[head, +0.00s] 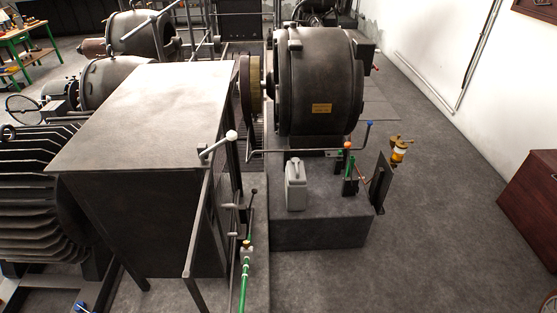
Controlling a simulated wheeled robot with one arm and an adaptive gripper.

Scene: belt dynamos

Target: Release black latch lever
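A thin lever with a small black knob (253,191) stands nearly upright beside the right side of the large dark metal box (150,115). It is the likeliest black latch lever, but it is too small to tell its catch or whether it is latched. Its lower part runs down close to a brass-topped green pipe (245,272). My gripper is not in view, so its state and its distance from the lever do not show.
A grey rail (205,190) stands in front of the box's right side. A grey canister (295,187) and levers with orange (348,145) and blue (370,124) knobs stand on or by a dark plinth (320,232). Floor (440,240) at right is clear up to a reddish-brown chest (530,205).

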